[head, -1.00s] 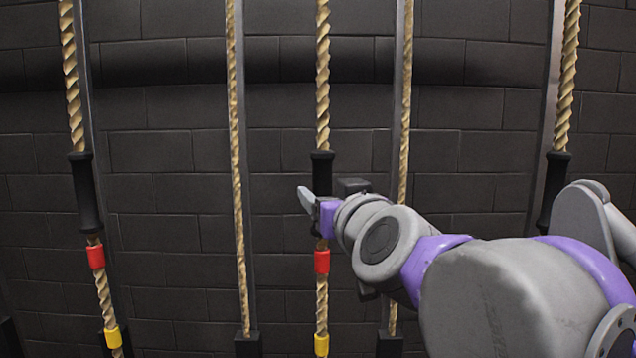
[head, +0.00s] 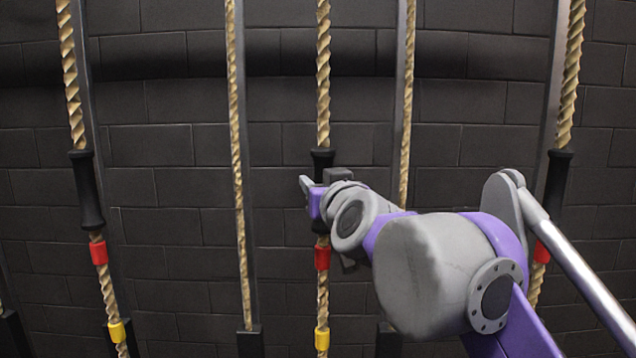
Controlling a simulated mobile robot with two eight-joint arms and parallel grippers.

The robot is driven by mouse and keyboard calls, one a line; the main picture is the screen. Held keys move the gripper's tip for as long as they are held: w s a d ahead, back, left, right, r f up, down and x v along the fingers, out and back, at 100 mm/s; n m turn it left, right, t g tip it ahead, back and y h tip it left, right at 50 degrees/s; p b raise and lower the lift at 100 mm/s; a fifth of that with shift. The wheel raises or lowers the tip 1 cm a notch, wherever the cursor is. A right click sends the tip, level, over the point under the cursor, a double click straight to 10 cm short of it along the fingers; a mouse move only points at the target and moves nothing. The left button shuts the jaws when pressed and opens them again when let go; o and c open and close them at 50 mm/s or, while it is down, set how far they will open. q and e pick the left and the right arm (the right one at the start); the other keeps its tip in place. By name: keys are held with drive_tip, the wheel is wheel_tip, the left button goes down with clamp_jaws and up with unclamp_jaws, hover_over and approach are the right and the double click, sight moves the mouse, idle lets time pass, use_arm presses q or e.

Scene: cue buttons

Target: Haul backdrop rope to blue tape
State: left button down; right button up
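Several ropes hang in front of a black block wall. The middle rope (head: 323,75) carries a black grip sleeve (head: 321,160), with red tape (head: 322,257) and yellow tape (head: 322,339) below it. My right gripper (head: 308,188) is at this sleeve and covers its middle. Whether its fingers are closed around the sleeve is hidden by the hand. The left rope (head: 72,85) has a black sleeve (head: 86,190), red tape (head: 99,252) and yellow tape (head: 117,332). The right rope (head: 569,80) has a sleeve (head: 557,185) and red tape (head: 541,252). No blue tape is visible. My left gripper is out of view.
Thinner plain ropes (head: 238,150) and (head: 406,120) run between the sleeved ropes, beside grey vertical rails (head: 402,60). Dark blocks (head: 250,341) stand at their lower ends. My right arm covers the lower right.

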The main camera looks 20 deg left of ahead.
clamp_jaws()
idle(1.0)
